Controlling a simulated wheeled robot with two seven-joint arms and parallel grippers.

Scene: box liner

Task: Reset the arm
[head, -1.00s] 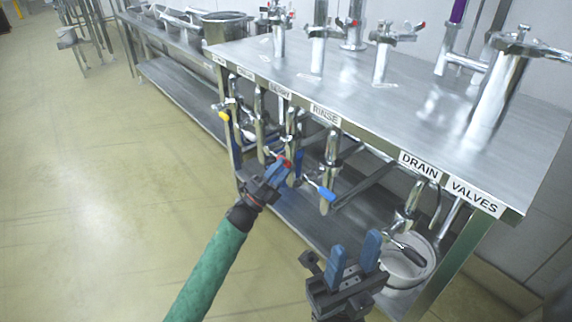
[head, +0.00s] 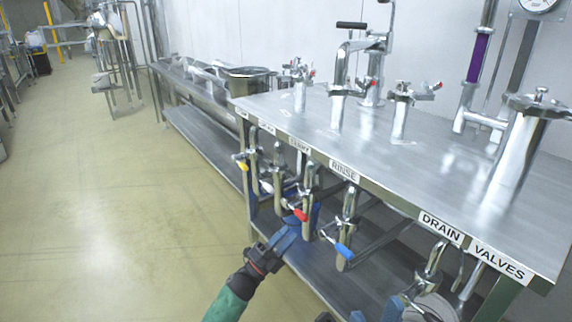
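My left gripper (head: 284,238) is at lower centre in the head view, on the end of my green-sleeved arm (head: 228,305). It is in front of the table's lower shelf, just below and left of the red-handled valve (head: 297,213). Its blue fingers overlap in this view, so its opening is unclear, and I cannot tell whether it touches the valve. My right gripper (head: 388,308) is mostly cut off at the bottom edge. Only its blue fingertips show, set apart, near the drain valve (head: 430,265).
A steel table (head: 330,120) carries pipes and taps. Valves hang along its front edge, including a yellow-handled one (head: 241,164) and a blue-handled one (head: 344,250). A white bucket (head: 437,307) is under the drain valve. A pot (head: 247,80) stands behind. The floor at left is clear.

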